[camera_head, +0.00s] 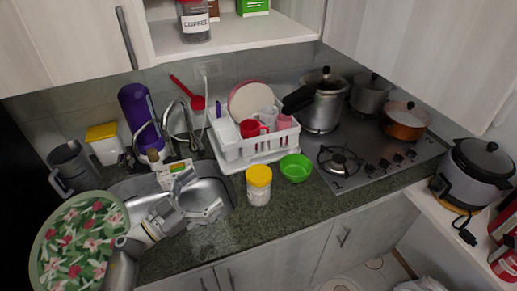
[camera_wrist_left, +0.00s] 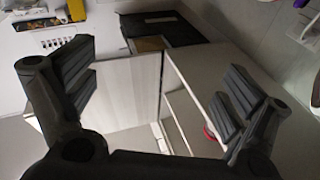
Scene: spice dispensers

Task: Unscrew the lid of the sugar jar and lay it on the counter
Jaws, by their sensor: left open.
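The sugar jar (camera_head: 258,193) is clear with pale contents and stands upright on the dark counter (camera_head: 290,222) near its front edge. Its yellow lid (camera_head: 259,175) is on top. My left gripper (camera_head: 212,206) is over the sink's right side, left of the jar and apart from it. Its fingers are spread and empty; the left wrist view shows them wide apart (camera_wrist_left: 155,88) with no jar between them. My right gripper is not in view.
A green bowl (camera_head: 295,168) stands right of the jar, and a white dish rack (camera_head: 238,152) with cups is behind it. The steel sink (camera_head: 130,187) lies left. The stove (camera_head: 370,150) with pots is at right. Bare counter lies in front of the jar and bowl.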

